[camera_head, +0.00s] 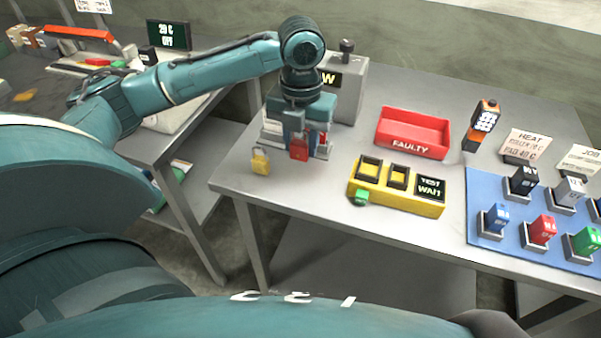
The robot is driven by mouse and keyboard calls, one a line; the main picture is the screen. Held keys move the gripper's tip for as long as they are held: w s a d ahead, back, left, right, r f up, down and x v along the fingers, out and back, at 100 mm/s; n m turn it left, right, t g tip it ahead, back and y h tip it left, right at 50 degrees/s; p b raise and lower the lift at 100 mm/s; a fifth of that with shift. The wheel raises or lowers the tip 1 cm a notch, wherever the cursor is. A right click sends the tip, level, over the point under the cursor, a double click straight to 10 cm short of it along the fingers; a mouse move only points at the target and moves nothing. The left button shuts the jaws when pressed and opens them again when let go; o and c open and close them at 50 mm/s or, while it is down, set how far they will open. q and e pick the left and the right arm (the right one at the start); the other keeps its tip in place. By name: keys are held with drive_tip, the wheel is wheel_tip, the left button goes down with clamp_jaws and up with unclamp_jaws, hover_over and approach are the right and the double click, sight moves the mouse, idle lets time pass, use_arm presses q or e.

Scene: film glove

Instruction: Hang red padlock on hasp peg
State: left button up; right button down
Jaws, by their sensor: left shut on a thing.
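The red padlock (299,151) is at my left gripper (303,135), which is shut on it and points down over the front left of the grey table. A yellow padlock (260,162) shows just left of the red one, close to the table's left edge. Another small red piece (322,139) shows to the right, partly behind the gripper. I cannot make out the hasp peg; the gripper covers that area. I cannot tell whether the red padlock touches anything besides the gripper. My right gripper does not show.
A grey box machine (350,88) stands behind the gripper. A red FAULTY tray (413,133) and a yellow TEST WAIT box (373,186) are to the right. A blue mat (485,196) holds several coloured blocks on stands. Some bare tabletop (310,188) lies in front.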

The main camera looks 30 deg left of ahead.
sight(301, 180)
use_arm(q)
wheel_tip(301, 180, down, 2)
drive_tip(key=shift+f, duration=0.25)
wheel_tip(301, 180, down, 4)
drive_tip(key=shift+f+p, duration=0.1)
drive_tip(key=shift+p, duration=0.75)
drive_tip(key=shift+f, duration=0.4)
drive_tip(key=o, duration=1)
drive_tip(key=shift+f, duration=0.1)
drive_tip(key=shift+f+b, duration=0.25)
drive_tip(key=shift+b, duration=0.6)
drive_tip(key=r, duration=1.2)
drive_tip(key=shift+w+d+r, duration=0.15)
drive_tip(key=shift+w+d, duration=0.05)
drive_tip(key=shift+d, duration=0.15)
drive_tip(key=shift+r, duration=0.7)
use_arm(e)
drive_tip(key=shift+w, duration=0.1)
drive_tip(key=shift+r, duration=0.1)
